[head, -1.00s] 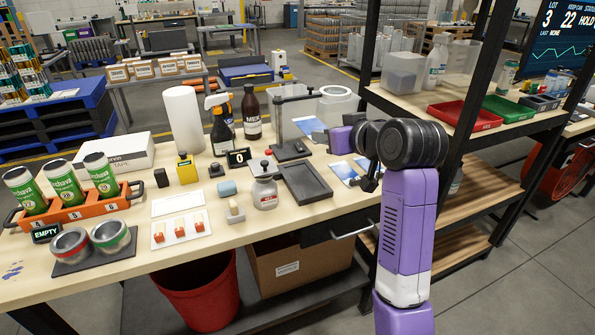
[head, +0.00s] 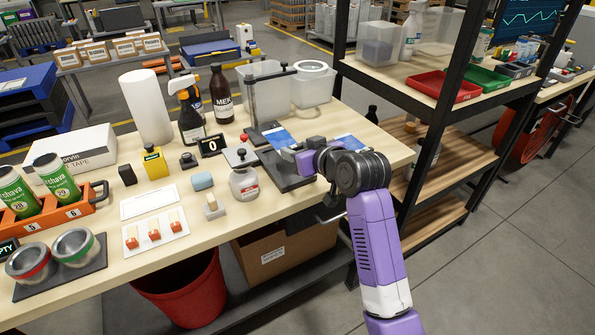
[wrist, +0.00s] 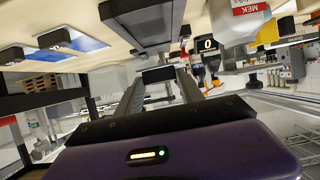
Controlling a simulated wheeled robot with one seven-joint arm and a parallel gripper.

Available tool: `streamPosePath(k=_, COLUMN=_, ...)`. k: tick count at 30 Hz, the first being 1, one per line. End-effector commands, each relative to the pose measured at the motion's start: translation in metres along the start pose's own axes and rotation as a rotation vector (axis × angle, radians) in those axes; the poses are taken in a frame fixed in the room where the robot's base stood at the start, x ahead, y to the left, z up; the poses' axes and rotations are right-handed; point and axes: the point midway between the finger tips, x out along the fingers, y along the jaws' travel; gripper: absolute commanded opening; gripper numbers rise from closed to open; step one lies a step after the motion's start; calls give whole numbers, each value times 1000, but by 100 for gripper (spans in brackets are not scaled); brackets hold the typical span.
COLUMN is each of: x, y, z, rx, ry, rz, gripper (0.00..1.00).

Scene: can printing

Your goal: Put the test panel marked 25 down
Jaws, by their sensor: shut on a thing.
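My gripper (wrist: 160,88) is shut on a small dark block (wrist: 158,74), seen between the fingertips in the wrist view. It looks like the grip of a test panel; its face and number are not visible. In the head view my gripper (head: 294,156) is over the dark tray (head: 286,178), and what it holds is mostly hidden. Two blue and white panels lie on the table: one panel (head: 279,138) behind the tray, another panel (head: 350,142) to the right of my gripper. Both show with dark blocks at the left of the wrist view. I cannot read their numbers.
A flask with a red label (head: 244,184) stands just left of the tray. Behind are a clear tank (head: 265,95), a brown MEK bottle (head: 221,100) and a counter reading 0 (head: 210,145). A black shelf post (head: 440,130) rises at the right.

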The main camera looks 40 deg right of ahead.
Motion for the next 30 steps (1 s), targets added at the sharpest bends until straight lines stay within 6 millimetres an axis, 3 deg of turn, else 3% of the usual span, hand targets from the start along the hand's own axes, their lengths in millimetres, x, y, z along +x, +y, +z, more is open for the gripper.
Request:
streamPosePath(k=16, x=24, y=0, z=59, rx=0, ry=0, rz=0, gripper=3)
streamPosePath(k=29, x=27, y=0, z=65, rx=0, ry=1, rz=0, gripper=3)
streamPosePath(k=30, x=27, y=0, z=65, rx=0, ry=1, rz=0, gripper=49)
